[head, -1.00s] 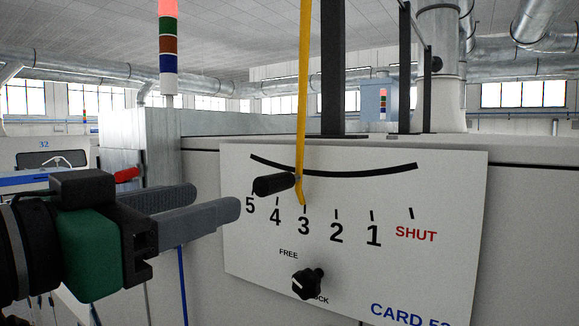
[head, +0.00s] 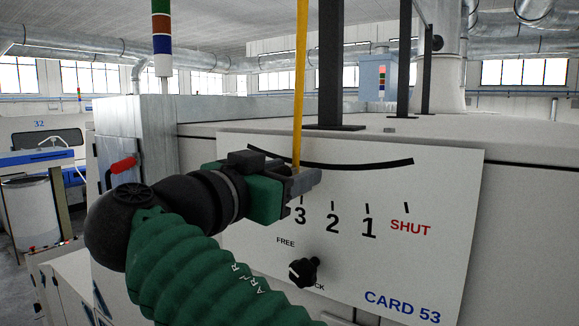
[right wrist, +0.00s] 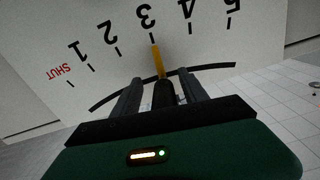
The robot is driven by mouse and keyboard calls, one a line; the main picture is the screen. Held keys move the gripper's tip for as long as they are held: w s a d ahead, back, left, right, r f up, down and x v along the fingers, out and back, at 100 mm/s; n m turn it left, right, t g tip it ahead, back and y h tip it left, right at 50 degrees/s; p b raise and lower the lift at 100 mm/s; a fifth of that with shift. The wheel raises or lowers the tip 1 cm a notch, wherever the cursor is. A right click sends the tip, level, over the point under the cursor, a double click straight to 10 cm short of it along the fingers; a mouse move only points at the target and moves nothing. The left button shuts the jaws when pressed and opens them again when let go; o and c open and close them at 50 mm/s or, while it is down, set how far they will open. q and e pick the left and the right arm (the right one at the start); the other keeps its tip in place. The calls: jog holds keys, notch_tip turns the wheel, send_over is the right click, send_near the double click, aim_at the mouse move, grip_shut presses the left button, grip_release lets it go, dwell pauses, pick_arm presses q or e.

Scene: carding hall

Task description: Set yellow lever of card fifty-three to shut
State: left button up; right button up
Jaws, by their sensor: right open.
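The yellow lever (head: 300,90) comes down in front of the white CARD 53 scale plate (head: 450,190). In the right wrist view the lever's tip (right wrist: 158,62) is at the 3 mark. SHUT stands in red at the scale's far end, on the right in the head view. My right gripper (head: 308,181) is at the lever's lower end. In the right wrist view its open fingers (right wrist: 160,78) stand either side of the lever's black handle (right wrist: 164,94); contact cannot be told. The gripper hides the handle and the 4 and 5 in the head view. My left gripper is not in view.
A black knob (head: 304,271) marked FREE and LOCK sits below the scale, its white mark on the FREE side. A red handle (head: 123,165) is on the left. Black posts (head: 332,65) rise behind the plate. The plate's right part is clear.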

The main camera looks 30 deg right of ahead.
jog(key=shift+w+a, duration=0.15)
jog(key=shift+a, duration=0.3)
jog(key=shift+c, duration=0.2)
jog(key=shift+a, duration=0.5)
jog(key=c, duration=0.5)
jog(key=shift+a+r, duration=0.1)
jog(key=c, duration=0.5)
jog(key=shift+s, duration=0.2)
grip_shut()
jog(key=shift+r, duration=0.15)
